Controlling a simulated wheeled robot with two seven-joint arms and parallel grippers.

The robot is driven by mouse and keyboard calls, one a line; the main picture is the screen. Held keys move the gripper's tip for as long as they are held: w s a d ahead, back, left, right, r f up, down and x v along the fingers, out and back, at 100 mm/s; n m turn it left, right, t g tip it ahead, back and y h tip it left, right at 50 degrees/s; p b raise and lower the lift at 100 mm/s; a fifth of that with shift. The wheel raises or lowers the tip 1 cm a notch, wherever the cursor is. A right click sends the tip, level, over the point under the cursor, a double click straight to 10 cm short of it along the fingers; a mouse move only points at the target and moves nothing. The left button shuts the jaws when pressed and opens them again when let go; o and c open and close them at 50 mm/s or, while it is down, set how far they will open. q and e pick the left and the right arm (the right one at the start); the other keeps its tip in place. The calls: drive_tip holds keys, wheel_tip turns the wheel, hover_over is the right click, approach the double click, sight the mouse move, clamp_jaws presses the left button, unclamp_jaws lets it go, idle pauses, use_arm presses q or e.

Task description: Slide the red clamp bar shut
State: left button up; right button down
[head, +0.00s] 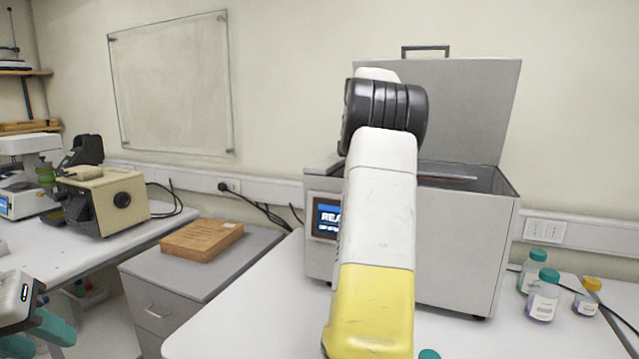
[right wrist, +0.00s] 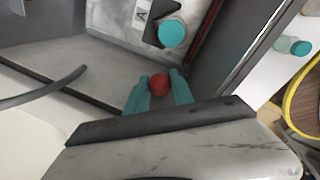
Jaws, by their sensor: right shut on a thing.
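The grey bath machine (head: 455,240) stands on the table with its lid (head: 470,100) raised. My right arm reaches up in front of it and over its opening; the right gripper is hidden in the head view. In the right wrist view the right gripper (right wrist: 159,88) has its teal fingers shut on a small round red piece (right wrist: 159,85), inside the grey-walled machine. How the red piece joins the clamp bar cannot be seen. My left gripper (head: 38,335) is open and empty at the lower left, away from the machine.
A round teal cap (right wrist: 172,33) is close beyond the right fingers, beside a label marked A. Capped bottles (head: 543,296) stand on the table right of the machine. A brown box (head: 202,240) lies on the drawer cabinet at left.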

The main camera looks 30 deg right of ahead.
idle(0.7)
drive_tip(key=shift+w+d+r, duration=0.1)
drive_tip(key=shift+w+d, duration=0.7)
drive_tip(key=shift+d, duration=0.25)
drive_tip(key=c, duration=1.1)
unclamp_jaws()
drive_tip(key=shift+d, duration=0.1)
drive_tip(key=r, duration=0.2)
drive_tip(key=s+r, duration=0.1)
drive_tip(key=r, duration=0.4)
drive_tip(key=shift+s+a+r, duration=0.15)
drive_tip(key=shift+a+r, duration=0.1)
drive_tip(key=shift+a, duration=0.05)
